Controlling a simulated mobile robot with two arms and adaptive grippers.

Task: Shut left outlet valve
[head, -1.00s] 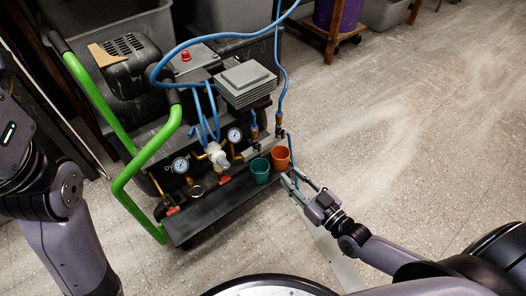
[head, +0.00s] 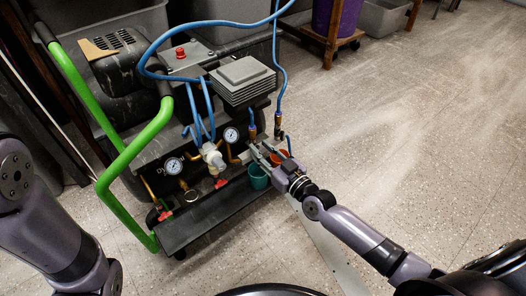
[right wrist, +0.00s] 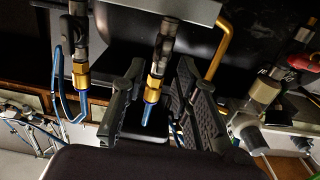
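Two outlets with brass fittings and blue hoses stand side by side at the compressor's right end. The left outlet valve (head: 251,130) is nearer the gauges, and the other outlet (head: 278,122) is to its right. My right gripper (head: 262,150) is just in front of and below them. In the right wrist view my right gripper (right wrist: 160,105) is open, with the left outlet's brass fitting (right wrist: 155,82) seen between its fingers. I cannot tell whether they touch it. The other fitting (right wrist: 81,75) is outside the fingers. The valve handle is not clear. My left gripper is out of view.
A teal cup (head: 258,178) and a partly hidden orange cup (head: 279,158) stand on the front shelf (head: 205,222). Gauges (head: 174,166), red handles (head: 220,183) and a green frame (head: 135,150) are to the left. Floor at right is clear.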

